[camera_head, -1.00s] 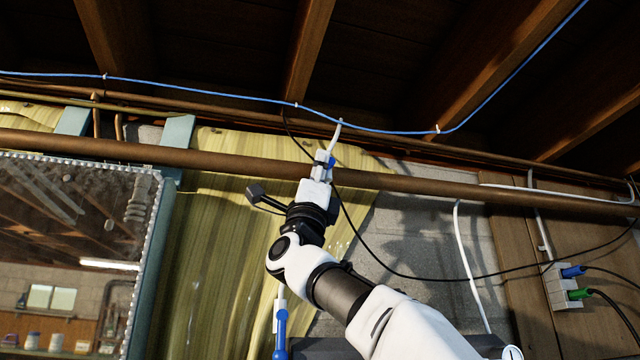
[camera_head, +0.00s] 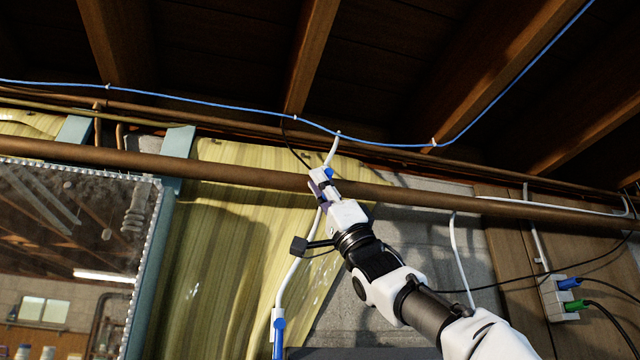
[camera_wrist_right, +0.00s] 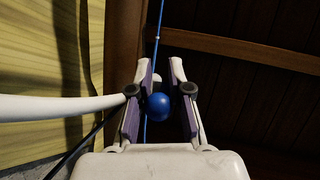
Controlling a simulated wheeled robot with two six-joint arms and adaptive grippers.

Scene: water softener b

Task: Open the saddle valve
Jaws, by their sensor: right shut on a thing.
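The saddle valve shows as a round blue knob (camera_head: 329,173) on the brown pipe, with a white tube running down from it. My right gripper (camera_head: 325,186) reaches up to it from the lower right. In the right wrist view the blue knob (camera_wrist_right: 159,107) sits between the two purple-lined fingers of the right gripper (camera_wrist_right: 158,100), which is shut on it. The fingers hide most of the valve body in the head view. My left gripper is not in view.
The brown pipe (camera_head: 240,176) runs across the wall under wooden joists. A thin blue cable (camera_head: 390,144) hangs above it. A blue-handled valve (camera_head: 278,338) is at the bottom on the white tube (camera_head: 290,275). A mirror (camera_head: 75,240) is at left, and an outlet with plugs (camera_head: 556,299) at right.

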